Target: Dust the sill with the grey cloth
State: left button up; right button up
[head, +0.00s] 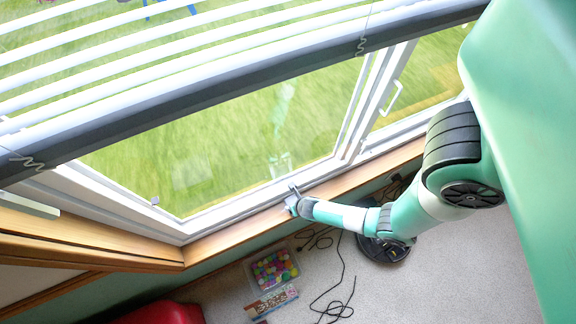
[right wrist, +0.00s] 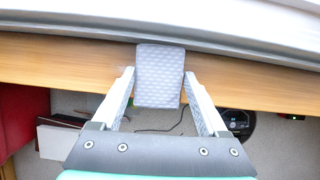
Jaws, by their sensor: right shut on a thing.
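The grey cloth (right wrist: 160,62) is a small quilted pad between the fingers of my right gripper (right wrist: 159,78), which is shut on it. In the right wrist view the cloth lies over the wooden sill (right wrist: 60,65), close to the white window frame; I cannot tell if it presses on the wood. In the head view my right gripper (head: 292,200) is at the sill (head: 235,237), below the large window pane, and the cloth there is too small to make out well. My left gripper is not in view.
A white window frame (head: 250,203) edges the sill, with blinds (head: 200,70) above. On the carpet below are a box of coloured balls (head: 273,269), cables (head: 340,290), a round black device (head: 385,250) and a red object (head: 165,314). The sill left of my gripper looks clear.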

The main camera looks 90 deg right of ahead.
jog(key=shift+s+d, duration=0.1)
jog(key=shift+s, duration=0.1)
jog(key=shift+s, duration=0.1)
jog(key=shift+s+d+p, duration=0.1)
jog(key=shift+s+p, duration=0.15)
jog(key=shift+p, duration=0.05)
jog(key=shift+s+d+r+p, duration=0.1)
jog(key=shift+s+d+p, duration=0.25)
jog(key=shift+s, duration=0.25)
jog(key=shift+s+d+r+p, duration=0.1)
jog(key=shift+s+d+p, duration=0.25)
jog(key=shift+s, duration=0.25)
jog(key=shift+s+d+f, duration=0.1)
jog(key=shift+f, duration=0.15)
